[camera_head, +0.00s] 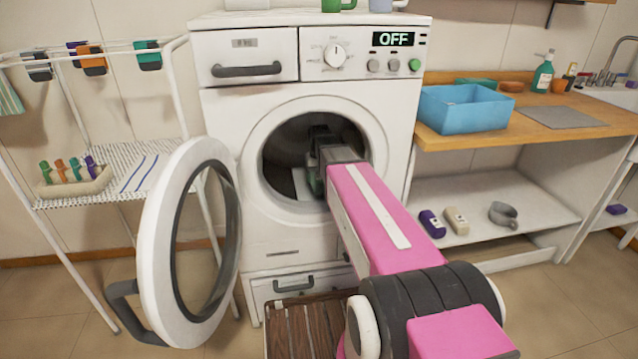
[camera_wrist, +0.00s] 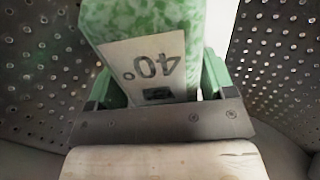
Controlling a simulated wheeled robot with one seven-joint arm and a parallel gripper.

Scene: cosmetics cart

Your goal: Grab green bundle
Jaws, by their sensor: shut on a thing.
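The green bundle (camera_wrist: 150,20) is mottled green and white, with a white label reading 40° that appears upside down in the wrist view. It is inside the perforated metal drum of the washing machine. My gripper (camera_wrist: 158,92) is shut on the bundle, with a green finger on each side of it. In the head view my pink arm reaches through the round door opening and my gripper (camera_head: 316,180) is partly hidden in the dark drum. A little of the bundle's green may show there, too small to tell from my fingers.
The washing machine (camera_head: 245,110) reads OFF, and its round door (camera_head: 160,240) stands open to the left. A drying rack (camera_head: 120,170) is at the left. A counter with a blue bin (camera_head: 465,108) is at the right. A slatted wooden crate (camera_head: 300,325) sits below the opening.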

